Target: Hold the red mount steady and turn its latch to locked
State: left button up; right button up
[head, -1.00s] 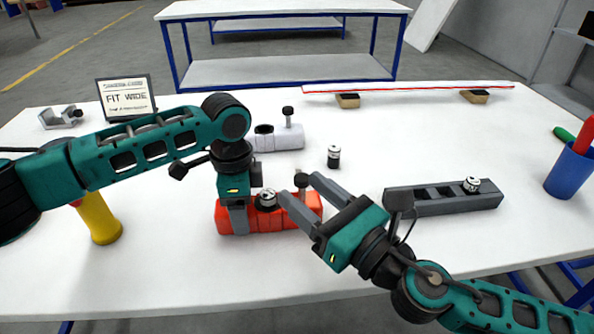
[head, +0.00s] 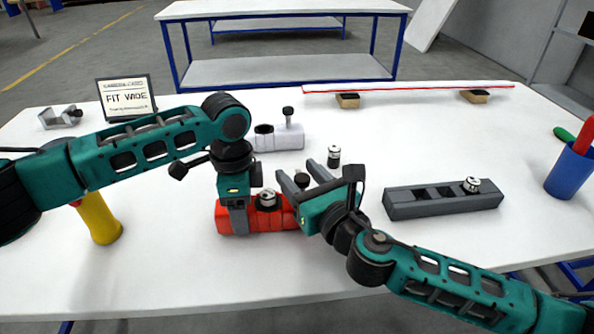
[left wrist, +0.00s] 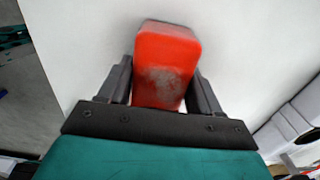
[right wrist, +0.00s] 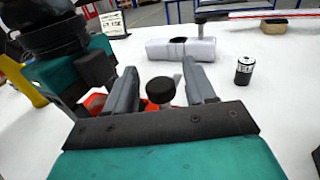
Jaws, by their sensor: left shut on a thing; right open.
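The red mount (head: 270,220) lies on the white table in the middle of the head view, with a metal nosecone (head: 267,198) seated in its top. My left gripper (head: 238,215) is shut on the mount's left end; the left wrist view shows the red end (left wrist: 166,70) between both fingers. The latch has a black knob (head: 302,181), at the mount's right part. My right gripper (head: 305,172) is open over that end. In the right wrist view the black knob (right wrist: 160,90) stands between the open fingers, with no clear contact. The mount's right end is hidden behind my right gripper.
A white mount (head: 280,139) with its own knob stands behind. A loose nosecone (head: 334,157) stands right of it. A grey slotted rack (head: 440,200) holding a nosecone lies right. A yellow object (head: 98,218), blue cup (head: 568,170) and sign (head: 126,98) stand near the edges.

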jog(key=shift+w+a, duration=0.35)
jog(key=shift+w, duration=0.3)
jog(key=shift+c, duration=0.3)
jog(key=c, duration=0.9)
